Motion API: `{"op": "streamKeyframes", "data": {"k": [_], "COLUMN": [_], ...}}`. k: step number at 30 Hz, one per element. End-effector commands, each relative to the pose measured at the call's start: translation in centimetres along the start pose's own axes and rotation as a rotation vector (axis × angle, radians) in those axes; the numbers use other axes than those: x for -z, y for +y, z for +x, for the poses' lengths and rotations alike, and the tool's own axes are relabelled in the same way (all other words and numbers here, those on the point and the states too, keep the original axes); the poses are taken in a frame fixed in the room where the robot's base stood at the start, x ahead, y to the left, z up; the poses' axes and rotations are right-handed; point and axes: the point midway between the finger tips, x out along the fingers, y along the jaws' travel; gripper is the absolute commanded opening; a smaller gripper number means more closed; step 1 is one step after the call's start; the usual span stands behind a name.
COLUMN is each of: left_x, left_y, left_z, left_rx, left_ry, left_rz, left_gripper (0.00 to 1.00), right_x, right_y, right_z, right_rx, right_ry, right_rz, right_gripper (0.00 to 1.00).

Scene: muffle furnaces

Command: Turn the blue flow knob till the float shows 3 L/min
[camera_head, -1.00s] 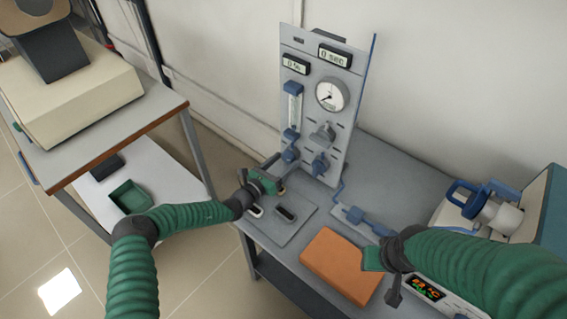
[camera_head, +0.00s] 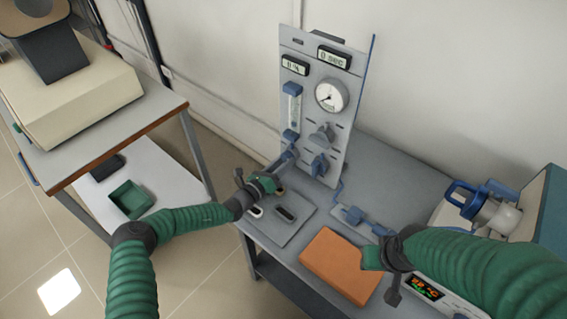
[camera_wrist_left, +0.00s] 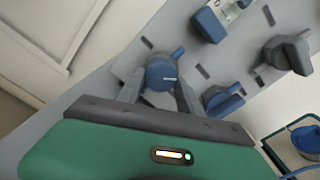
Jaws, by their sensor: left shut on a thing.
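The grey panel (camera_head: 318,130) stands upright at the back of the bench. Its flow tube (camera_head: 294,108) has blue end blocks; the float and scale are too small to read. The blue flow knob (camera_wrist_left: 161,74) has a white mark and sits below the tube. In the left wrist view the knob lies between the two grey fingers of my left gripper (camera_wrist_left: 160,88), which is shut on it. In the head view my left gripper (camera_head: 287,158) reaches the panel and partly hides the knob. My right gripper (camera_head: 374,257) is by the orange block; its jaws are unclear.
Another blue knob (camera_head: 320,165) and a grey knob (camera_head: 321,136) are close by on the panel, with a round gauge (camera_head: 331,95) above. A grey plate (camera_head: 275,226), an orange block (camera_head: 336,266) and blue fittings (camera_head: 366,219) lie on the bench.

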Motion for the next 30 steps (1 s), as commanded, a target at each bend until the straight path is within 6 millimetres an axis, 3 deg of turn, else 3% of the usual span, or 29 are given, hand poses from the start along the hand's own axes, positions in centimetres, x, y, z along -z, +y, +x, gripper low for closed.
{"op": "streamKeyframes", "data": {"k": [4, 5, 9, 20, 23, 30], "left_x": [0.0, 0.0, 0.0, -0.1, -0.1, -0.2], "left_y": [0.2, 0.2, 0.2, 0.1, 0.2, 0.3], "left_z": [-0.1, -0.1, -0.1, -0.4, -1.9, -8.7], "left_rx": [-0.004, -0.004, -0.003, -0.002, -0.004, -0.006], "left_ry": [0.000, 0.000, 0.000, 0.000, 0.001, -0.001], "left_rz": [0.002, 0.002, 0.004, 0.004, 0.002, 0.001], "left_gripper": [0.02, 0.45, 0.64, 0.65, 0.65, 0.65], "right_x": [0.0, 0.0, 0.0, 0.0, 0.1, 0.3], "right_y": [0.0, 0.0, 0.0, 0.0, 0.0, 0.0], "right_z": [0.0, 0.0, 0.0, -0.1, -0.4, -1.1], "right_rx": [0.000, 0.000, 0.000, 0.000, 0.000, 0.000], "right_ry": [0.000, 0.000, 0.000, 0.000, 0.000, 0.000], "right_rz": [0.000, 0.000, 0.000, 0.000, 0.000, 0.000], "right_gripper": [0.36, 0.36, 0.36, 0.36, 0.36, 0.36]}}
